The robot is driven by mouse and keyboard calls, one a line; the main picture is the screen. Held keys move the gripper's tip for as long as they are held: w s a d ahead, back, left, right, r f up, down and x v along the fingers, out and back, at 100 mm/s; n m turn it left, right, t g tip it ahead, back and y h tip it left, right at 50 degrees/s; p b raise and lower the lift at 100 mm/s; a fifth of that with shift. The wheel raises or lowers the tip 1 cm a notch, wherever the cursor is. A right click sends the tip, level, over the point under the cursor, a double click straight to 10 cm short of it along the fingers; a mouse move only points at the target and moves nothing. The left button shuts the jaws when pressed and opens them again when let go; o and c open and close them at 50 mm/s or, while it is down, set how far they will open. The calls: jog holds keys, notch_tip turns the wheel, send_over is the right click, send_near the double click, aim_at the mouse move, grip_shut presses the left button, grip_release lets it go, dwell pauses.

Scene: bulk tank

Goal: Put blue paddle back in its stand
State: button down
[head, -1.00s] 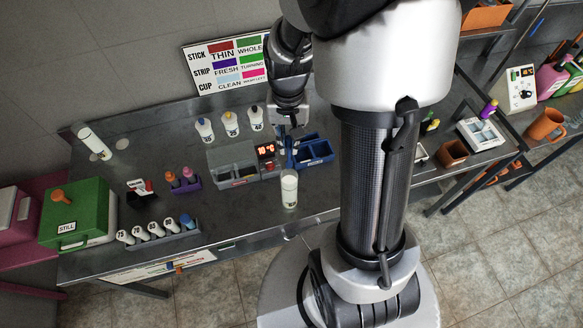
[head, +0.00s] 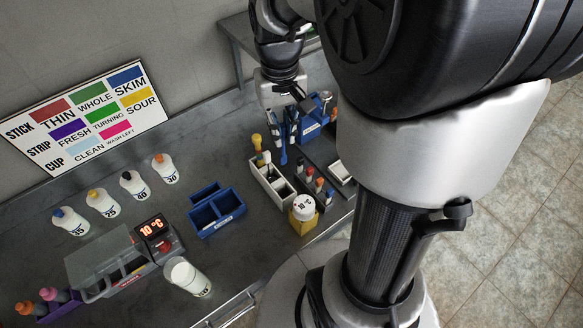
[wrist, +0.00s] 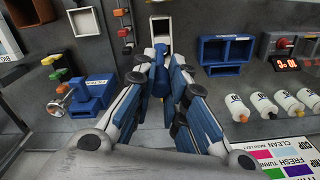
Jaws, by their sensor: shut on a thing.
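My gripper (head: 287,130) is shut on the blue paddle (head: 283,154), which hangs down from the fingers above the bench. In the wrist view the paddle (wrist: 160,78) sits between the two blue-padded fingers. A white divided holder (head: 271,190) stands on the bench just left of and nearer than the paddle. A yellow-topped piece (head: 258,143) rises from its back end, and a nearer compartment looks empty. The holder also shows beyond the fingertips in the wrist view (wrist: 160,28). No label shows which stand is the paddle's own.
A blue labelled box (head: 312,130) stands close behind the gripper. A rack of small coloured-top pieces (head: 320,188) and a yellow white-topped container (head: 303,212) are close by. A blue two-compartment box (head: 217,213) is left, with clear bench between it and the white holder.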

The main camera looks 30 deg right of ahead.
aim_at(282, 156)
jog(key=f+b, duration=0.2)
jog(key=f, duration=0.7)
jog(key=f+b, duration=0.3)
jog(key=f, duration=0.7)
jog(key=shift+s+a+f, duration=0.1)
jog(key=shift+a+f, duration=0.1)
jog(key=shift+f, duration=0.1)
jog(key=shift+f+b, duration=0.25)
jog(key=shift+b, duration=0.15)
jog(key=c, duration=1.6)
grip_release()
jog(key=shift+r, duration=0.1)
notch_tip(282, 156, up, 12)
jog(key=p, duration=0.4)
jog(key=shift+r, duration=0.15)
jog(key=s+a+r+n+t, duration=0.3)
jog(key=s+a+r+t, duration=0.1)
jog(key=s+a+r, duration=0.6)
jog(key=s+r, duration=0.3)
jog(key=shift+s+a+t, duration=0.25)
jog(key=shift+a+t, duration=0.05)
jog(key=shift+a, duration=0.05)
